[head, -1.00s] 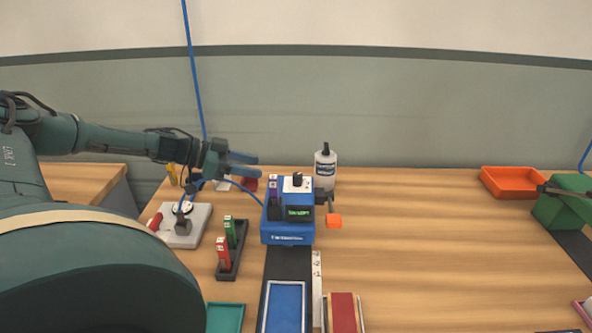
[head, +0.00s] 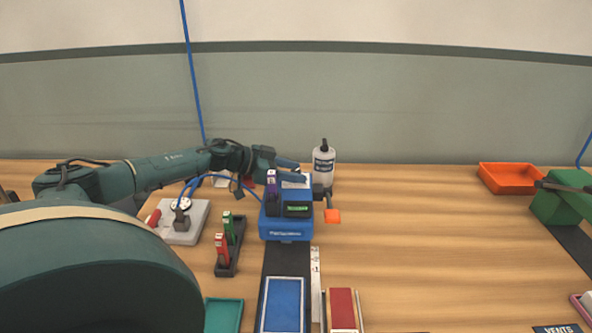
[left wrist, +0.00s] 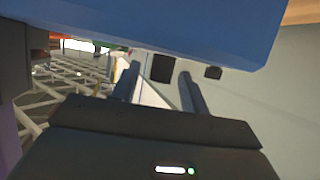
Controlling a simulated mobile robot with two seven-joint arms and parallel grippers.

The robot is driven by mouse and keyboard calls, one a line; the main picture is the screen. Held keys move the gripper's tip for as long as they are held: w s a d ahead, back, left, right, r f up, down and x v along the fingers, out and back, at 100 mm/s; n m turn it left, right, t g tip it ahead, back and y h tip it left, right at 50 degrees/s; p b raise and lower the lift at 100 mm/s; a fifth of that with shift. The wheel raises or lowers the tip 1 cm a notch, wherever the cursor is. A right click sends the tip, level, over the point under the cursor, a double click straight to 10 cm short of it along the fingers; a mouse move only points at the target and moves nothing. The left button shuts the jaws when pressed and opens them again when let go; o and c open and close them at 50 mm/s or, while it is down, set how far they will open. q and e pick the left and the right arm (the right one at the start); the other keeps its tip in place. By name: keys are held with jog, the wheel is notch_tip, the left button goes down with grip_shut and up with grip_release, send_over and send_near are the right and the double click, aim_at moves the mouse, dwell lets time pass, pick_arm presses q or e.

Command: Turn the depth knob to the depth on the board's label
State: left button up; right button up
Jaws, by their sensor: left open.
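The blue machine (head: 286,227) stands at the table's middle with a small green-lit display (head: 297,208) on its front. Its white top panel (head: 296,183) is partly covered by my left gripper (head: 294,170), which reaches in from the left. The depth knob is not clearly visible in the head view. In the left wrist view, the open left fingers (left wrist: 158,88) have a dark block (left wrist: 161,68) between their tips; I cannot tell if it is the knob or whether they touch it. A blue board (head: 283,303) lies on the black strip in front. No depth label is readable. My right gripper is not in view.
A grey switch box (head: 186,222) and a rack (head: 228,262) are left. An orange tray (head: 511,178) is far right.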

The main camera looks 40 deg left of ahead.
pick_arm(q)
jog(key=shift+w+d+f, duration=0.25)
jog(key=shift+w+d, duration=0.05)
jog(key=shift+w, duration=0.15)
jog(key=c, duration=1)
